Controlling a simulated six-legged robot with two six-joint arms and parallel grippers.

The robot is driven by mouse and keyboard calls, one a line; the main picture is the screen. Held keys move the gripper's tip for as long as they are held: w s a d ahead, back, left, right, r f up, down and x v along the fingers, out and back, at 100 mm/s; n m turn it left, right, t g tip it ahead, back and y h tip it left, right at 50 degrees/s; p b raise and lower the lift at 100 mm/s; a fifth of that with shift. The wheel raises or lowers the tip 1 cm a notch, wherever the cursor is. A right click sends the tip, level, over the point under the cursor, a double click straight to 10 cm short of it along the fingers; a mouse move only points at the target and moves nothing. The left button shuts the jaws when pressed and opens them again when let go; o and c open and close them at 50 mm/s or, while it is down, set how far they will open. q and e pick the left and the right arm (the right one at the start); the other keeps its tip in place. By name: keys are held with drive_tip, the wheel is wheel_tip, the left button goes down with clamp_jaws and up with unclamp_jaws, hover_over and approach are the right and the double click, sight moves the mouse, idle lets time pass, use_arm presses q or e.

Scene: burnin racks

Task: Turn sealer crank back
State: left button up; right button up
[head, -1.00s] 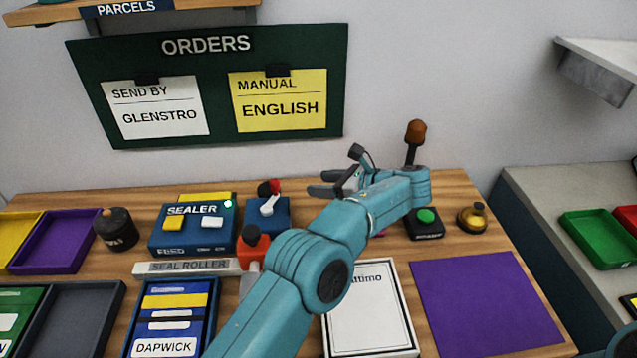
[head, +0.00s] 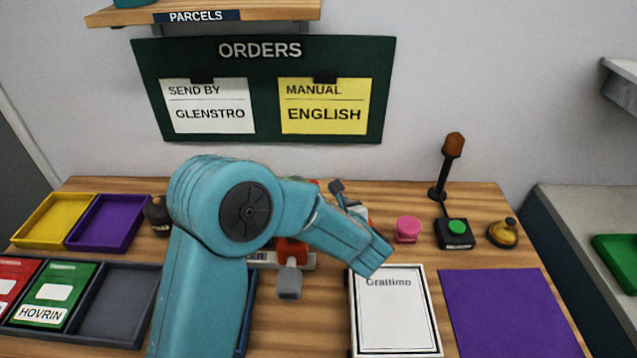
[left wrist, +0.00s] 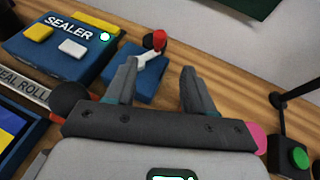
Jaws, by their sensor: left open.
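In the left wrist view the sealer (left wrist: 62,52) is a blue box with a green light, a yellow button and a white button. The crank (left wrist: 149,54), a pale arm with a red knob, stands on a blue base (left wrist: 146,84) beside it. My left gripper (left wrist: 160,86) is open and empty, its fingers pointing toward the crank. The crank lies beyond the fingertips, nearer the left finger; I see no grip on it. In the head view my left arm hides the sealer and most of the crank. My right gripper is not in view.
A red block with a grey handle (head: 289,282) sits on the seal roller. A framed white sheet (head: 396,315) and purple mat (head: 510,310) lie in front.

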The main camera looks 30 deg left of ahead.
use_arm(q)
drive_tip(key=p+x, duration=0.3)
drive_tip(key=x, duration=1.2)
drive_tip(key=shift+w+a+f, duration=0.15)
drive_tip(key=shift+f, duration=0.15)
drive_tip(key=shift+w+a+f, duration=0.1)
drive_tip(key=shift+w+a, duration=0.05)
drive_tip(key=shift+a, duration=0.1)
drive_tip(key=shift+w, duration=0.1)
drive_tip(key=c, duration=1)
